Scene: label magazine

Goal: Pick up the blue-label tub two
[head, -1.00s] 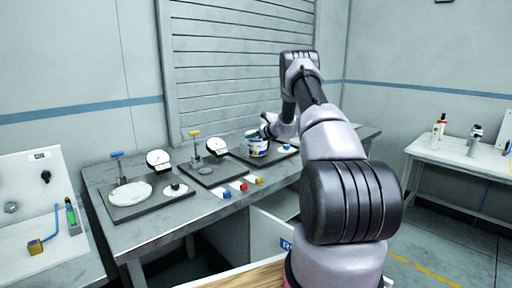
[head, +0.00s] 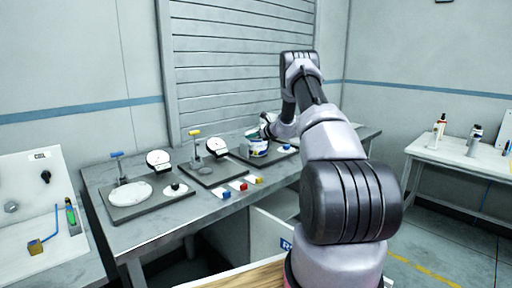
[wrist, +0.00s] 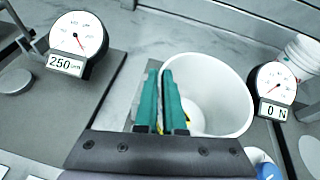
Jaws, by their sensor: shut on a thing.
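A white tub with a blue and dark label (head: 257,148) stands at the far plate on the grey bench in the head view, partly covered by my gripper (head: 266,128). In the wrist view the open white tub (wrist: 215,95) appears empty inside. My gripper (wrist: 161,80) has green fingers at the tub's left wall, one inside the rim and one outside. It is shut on that wall. The label is out of sight in the wrist view, and I cannot read any number on it.
A gauge reading 250 (wrist: 78,38) is left of the tub and a gauge reading 0 N (wrist: 274,85) is close on its right. A ribbed white container (wrist: 303,50) stands behind at right.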

